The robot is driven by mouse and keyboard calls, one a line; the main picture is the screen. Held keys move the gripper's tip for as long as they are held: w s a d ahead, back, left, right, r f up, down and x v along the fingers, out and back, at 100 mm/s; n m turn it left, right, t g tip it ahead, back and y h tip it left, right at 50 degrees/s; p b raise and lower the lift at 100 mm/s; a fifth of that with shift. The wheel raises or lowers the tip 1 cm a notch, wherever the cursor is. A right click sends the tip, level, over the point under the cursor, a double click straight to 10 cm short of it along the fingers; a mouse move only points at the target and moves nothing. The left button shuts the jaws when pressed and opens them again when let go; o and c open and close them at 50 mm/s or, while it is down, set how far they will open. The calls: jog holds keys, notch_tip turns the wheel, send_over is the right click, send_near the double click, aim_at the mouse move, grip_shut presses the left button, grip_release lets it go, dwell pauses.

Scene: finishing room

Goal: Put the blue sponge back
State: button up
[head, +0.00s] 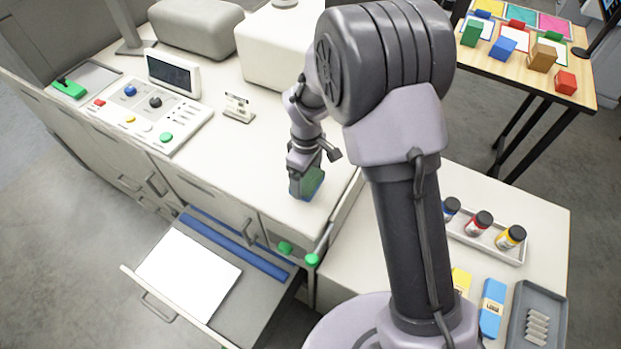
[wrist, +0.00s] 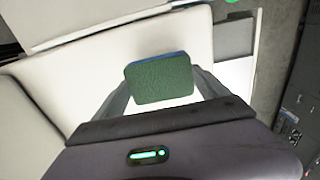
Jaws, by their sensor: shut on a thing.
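The blue sponge (head: 313,183) has a green scouring face and a blue body. My gripper (head: 304,178) is shut on it near the front edge of the white counter (head: 240,150). In the wrist view, the sponge (wrist: 160,82) sits between the two fingers of my gripper (wrist: 162,88), its green face toward the camera and a thin blue edge at the far side. I cannot tell whether the sponge touches the counter.
A drawer (head: 148,308) stands open below, with a white sheet (head: 188,272) inside. A control panel (head: 140,118) is at the left. The right-hand table holds a tray of bottles (head: 482,222), a blue item (head: 492,306) and a grey tray (head: 516,322). Coloured blocks stand on a far table (head: 490,62).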

aim_at(310, 176)
jog(key=shift+w+d, duration=0.35)
jog(key=shift+d, duration=0.1)
jog(key=shift+d+f, duration=0.1)
jog(key=shift+f, duration=0.3)
notch_tip(310, 176, down, 3)
jog(key=shift+r, duration=0.1)
jog(key=shift+w, duration=0.1)
jog(key=shift+f, duration=0.25)
jog(key=o, duration=1.2)
jog(key=shift+c, duration=0.2)
notch_tip(310, 176, up, 13)
jog(key=shift+f+p, duration=0.15)
jog(key=shift+p, duration=0.15)
jog(key=s+d+r+m+t+y, duration=0.1)
jog(key=s+d+r+m+t, duration=0.3)
jog(key=s+r+m, duration=0.8)
jog(key=s+d+r+m+t+y, duration=0.1)
jog(key=s+d+r+m, duration=0.1)
jog(key=s+r, duration=0.4)
jog(key=s+m, duration=0.1)
jog(key=s, duration=0.4)
jog(key=shift+s+r+m+t, duration=0.2)
jog(key=shift+s+m+t, duration=0.1)
jog(key=shift+t, duration=0.1)
